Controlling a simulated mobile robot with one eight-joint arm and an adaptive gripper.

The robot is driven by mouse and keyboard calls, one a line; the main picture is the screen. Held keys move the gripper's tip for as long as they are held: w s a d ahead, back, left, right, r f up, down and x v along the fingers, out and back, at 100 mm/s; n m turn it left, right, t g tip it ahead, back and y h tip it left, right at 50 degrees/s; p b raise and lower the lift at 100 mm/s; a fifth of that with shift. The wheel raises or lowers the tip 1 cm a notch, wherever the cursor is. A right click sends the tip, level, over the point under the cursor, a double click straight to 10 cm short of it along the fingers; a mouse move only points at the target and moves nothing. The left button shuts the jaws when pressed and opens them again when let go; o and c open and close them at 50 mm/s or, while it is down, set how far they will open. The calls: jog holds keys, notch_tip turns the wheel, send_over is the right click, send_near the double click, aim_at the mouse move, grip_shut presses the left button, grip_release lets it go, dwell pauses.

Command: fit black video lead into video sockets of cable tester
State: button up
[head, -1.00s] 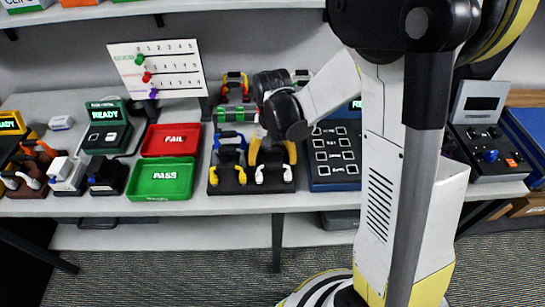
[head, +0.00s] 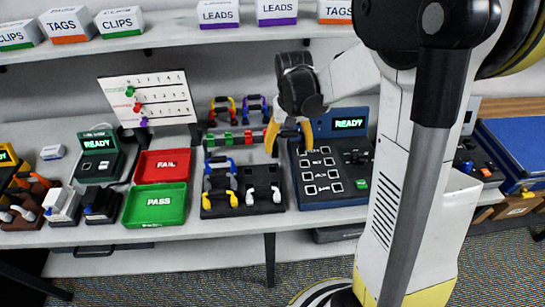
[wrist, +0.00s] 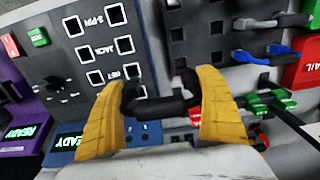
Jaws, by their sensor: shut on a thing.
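My gripper (head: 288,138) is shut on a black lead (head: 290,131), held level between its yellow fingers. In the wrist view the lead (wrist: 160,110) is a short dark bar with upright plug ends, spanning the two fingers. The cable tester (head: 337,202) is a dark blue box with pairs of white-outlined sockets, a dial, a green button and a lit READY display. My gripper is above and by the tester's upper left corner, between it and the lead rack. In the wrist view the tester panel (wrist: 100,30) is at left; the fingers hide part of its sockets.
The black lead rack (head: 240,206) holds several coloured leads, left of the tester. The red FAIL tray (head: 162,163), green PASS tray (head: 155,204) and a green READY device (head: 99,152) stand further left. A pegged score board (head: 148,101) is behind. A shelf with labelled boxes runs above.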

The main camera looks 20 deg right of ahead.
jog(key=r, duration=0.1)
jog(key=d+r+p, duration=0.2)
jog(key=r, duration=0.1)
jog(key=shift+w+r, duration=0.1)
jog(key=shift+w, duration=0.15)
